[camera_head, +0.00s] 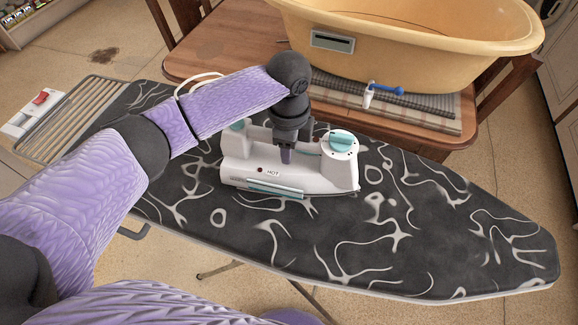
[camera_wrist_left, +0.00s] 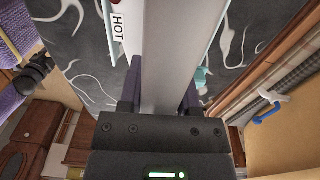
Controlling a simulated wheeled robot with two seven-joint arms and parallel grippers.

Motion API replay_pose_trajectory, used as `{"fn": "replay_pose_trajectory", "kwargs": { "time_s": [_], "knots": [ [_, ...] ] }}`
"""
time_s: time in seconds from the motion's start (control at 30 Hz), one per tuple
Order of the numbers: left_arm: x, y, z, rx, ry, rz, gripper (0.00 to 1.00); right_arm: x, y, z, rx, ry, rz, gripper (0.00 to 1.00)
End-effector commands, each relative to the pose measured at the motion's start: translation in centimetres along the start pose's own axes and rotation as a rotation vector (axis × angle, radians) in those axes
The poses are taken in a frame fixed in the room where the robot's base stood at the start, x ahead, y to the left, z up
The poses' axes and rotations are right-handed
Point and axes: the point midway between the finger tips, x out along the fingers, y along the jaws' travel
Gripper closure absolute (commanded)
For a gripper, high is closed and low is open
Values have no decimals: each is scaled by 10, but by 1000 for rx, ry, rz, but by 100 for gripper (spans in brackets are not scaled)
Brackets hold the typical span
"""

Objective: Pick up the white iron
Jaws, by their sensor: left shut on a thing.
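The white iron (camera_head: 235,172) with teal parts and a "HOT" label sits on the dark patterned ironing board (camera_head: 440,250) in the head view. My left gripper (camera_head: 287,155) comes down from above onto the iron's handle and is shut on it. In the left wrist view the iron's white handle (camera_wrist_left: 172,60) runs between the two fingers of my left gripper (camera_wrist_left: 160,95). I cannot tell whether the iron's base touches the board or is slightly above it. My right gripper is not in view.
A metal rack (camera_head: 85,110) forms the board's left end. The board's right part is clear.

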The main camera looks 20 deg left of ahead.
Motion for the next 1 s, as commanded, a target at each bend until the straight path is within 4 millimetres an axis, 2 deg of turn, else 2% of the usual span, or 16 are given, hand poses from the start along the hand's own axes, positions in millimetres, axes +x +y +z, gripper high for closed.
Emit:
{"fn": "replay_pose_trajectory", "kwargs": {
  "time_s": [0.17,0.23,0.5,0.63,0.77,1.0],
  "knots": [
    [-2,-1,0,0,1,-3,100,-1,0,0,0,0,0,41],
    [-10,-1,0,0,3,-5,100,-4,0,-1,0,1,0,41],
    [-73,-1,0,0,2,-7,100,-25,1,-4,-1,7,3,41],
    [-93,-1,-1,0,3,-5,100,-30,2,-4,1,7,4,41],
    [-101,-1,0,0,2,-3,100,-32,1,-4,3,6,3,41],
    [-101,-1,0,0,2,-2,100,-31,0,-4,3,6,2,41]
  ]
}}
